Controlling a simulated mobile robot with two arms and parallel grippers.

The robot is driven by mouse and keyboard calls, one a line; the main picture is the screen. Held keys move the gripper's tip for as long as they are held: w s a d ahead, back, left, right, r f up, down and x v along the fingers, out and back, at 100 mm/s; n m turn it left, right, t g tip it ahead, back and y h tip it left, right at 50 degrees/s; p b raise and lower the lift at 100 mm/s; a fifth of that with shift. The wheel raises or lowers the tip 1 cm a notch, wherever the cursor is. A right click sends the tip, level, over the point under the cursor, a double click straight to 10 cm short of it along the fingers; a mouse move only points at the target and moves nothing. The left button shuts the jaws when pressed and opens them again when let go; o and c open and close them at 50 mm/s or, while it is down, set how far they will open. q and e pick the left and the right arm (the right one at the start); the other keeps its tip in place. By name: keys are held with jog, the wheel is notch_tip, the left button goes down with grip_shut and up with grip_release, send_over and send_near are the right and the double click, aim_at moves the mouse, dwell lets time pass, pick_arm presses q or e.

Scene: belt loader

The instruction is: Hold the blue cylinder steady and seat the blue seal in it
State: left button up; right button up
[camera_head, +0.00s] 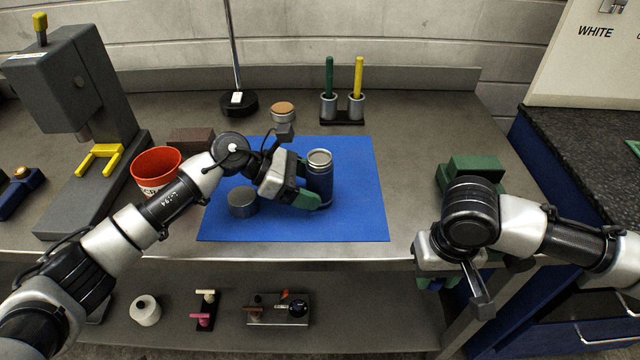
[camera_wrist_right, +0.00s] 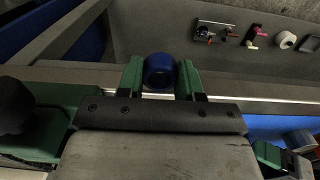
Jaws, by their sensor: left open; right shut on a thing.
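The blue cylinder (camera_head: 321,186) stands upright on the blue mat (camera_head: 360,215), its grey top facing up. My left gripper (camera_head: 309,183) is open at the cylinder's left side, with one green finger in front of its lower part. Whether the fingers touch it, I cannot tell. In the head view this gripper hangs by the bench's front edge and the seal is hidden.
A grey metal round piece (camera_head: 242,202) lies on the mat's left part. A red bucket (camera_head: 157,166) and a press (camera_head: 75,100) stand left. A holder with green and yellow sticks (camera_head: 342,108) is behind. A green block (camera_head: 470,170) is right. The mat's right part is clear.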

pick_arm(q)
jog(key=shift+w+d+f, duration=0.1)
jog(key=shift+d+f, duration=0.2)
jog(key=shift+d, duration=0.2)
jog(key=shift+c, duration=0.3)
jog(key=c, duration=0.5)
